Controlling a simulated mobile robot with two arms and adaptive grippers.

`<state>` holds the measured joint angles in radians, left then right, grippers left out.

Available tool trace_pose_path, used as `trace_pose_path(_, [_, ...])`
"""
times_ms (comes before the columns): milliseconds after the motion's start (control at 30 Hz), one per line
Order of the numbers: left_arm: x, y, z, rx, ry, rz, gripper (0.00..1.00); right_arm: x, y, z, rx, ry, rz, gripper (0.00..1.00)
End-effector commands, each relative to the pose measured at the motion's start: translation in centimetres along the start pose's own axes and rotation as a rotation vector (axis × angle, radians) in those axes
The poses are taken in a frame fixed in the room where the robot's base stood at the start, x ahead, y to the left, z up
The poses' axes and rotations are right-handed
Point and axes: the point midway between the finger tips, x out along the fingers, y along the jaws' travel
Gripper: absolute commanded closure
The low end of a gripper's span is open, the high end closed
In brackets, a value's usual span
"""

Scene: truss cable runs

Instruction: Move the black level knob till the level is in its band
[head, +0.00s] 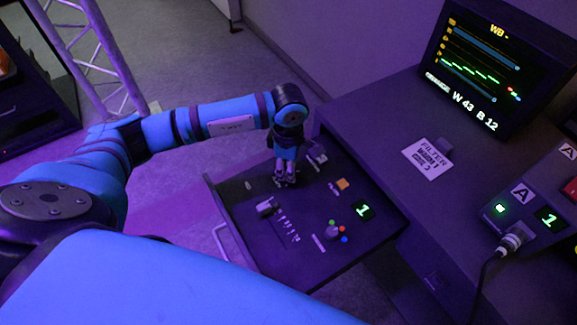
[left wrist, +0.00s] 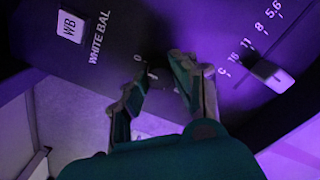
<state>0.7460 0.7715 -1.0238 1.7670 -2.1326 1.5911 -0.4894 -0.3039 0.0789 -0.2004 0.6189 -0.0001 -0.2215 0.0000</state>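My left gripper (head: 285,182) points down at the drawer panel (head: 300,262), near its far left corner. In the left wrist view its two fingers (left wrist: 163,82) stand apart over a dark spot with a small white mark beside it. The black level knob cannot be made out; a dark knob between the fingers would be hard to see. The monitor (head: 497,62) shows green traces between horizontal lines, "WB-", "W 43" and "B 12". My right gripper is not in view.
The wrist view shows a "WB" button (left wrist: 70,27) marked WHITE BAL and a slider (left wrist: 272,76) beside an f-number scale. The panel also has a knob (head: 332,231) with coloured dots and an orange square (head: 342,184). A filter card (head: 428,158) lies on the desk.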

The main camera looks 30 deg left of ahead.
Motion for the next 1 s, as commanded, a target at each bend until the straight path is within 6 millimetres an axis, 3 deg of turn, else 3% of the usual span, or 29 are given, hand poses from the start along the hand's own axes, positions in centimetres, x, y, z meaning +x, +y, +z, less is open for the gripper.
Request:
trace_pose_path(167, [0.0, 0.0, 0.0, 0.0, 0.0, 0.001, 1.0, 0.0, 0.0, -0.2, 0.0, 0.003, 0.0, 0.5])
trace_pose_path(333, [0.1, 0.0, 0.0, -0.048, -0.001, 0.001, 1.0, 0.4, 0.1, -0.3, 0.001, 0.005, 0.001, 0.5])
trace_pose_path(633, [0.0, 0.1, 0.0, -0.347, -0.001, 0.001, 1.0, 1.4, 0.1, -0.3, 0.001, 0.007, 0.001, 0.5])
trace_pose_path(967, [-0.1, 0.1, 0.0, -0.379, 0.0, 0.001, 1.0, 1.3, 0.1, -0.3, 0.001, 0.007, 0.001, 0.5])
trace_pose_path(1000, [-0.1, 0.1, 0.0, -0.379, 0.0, 0.002, 0.7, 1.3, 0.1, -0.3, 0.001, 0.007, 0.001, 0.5])
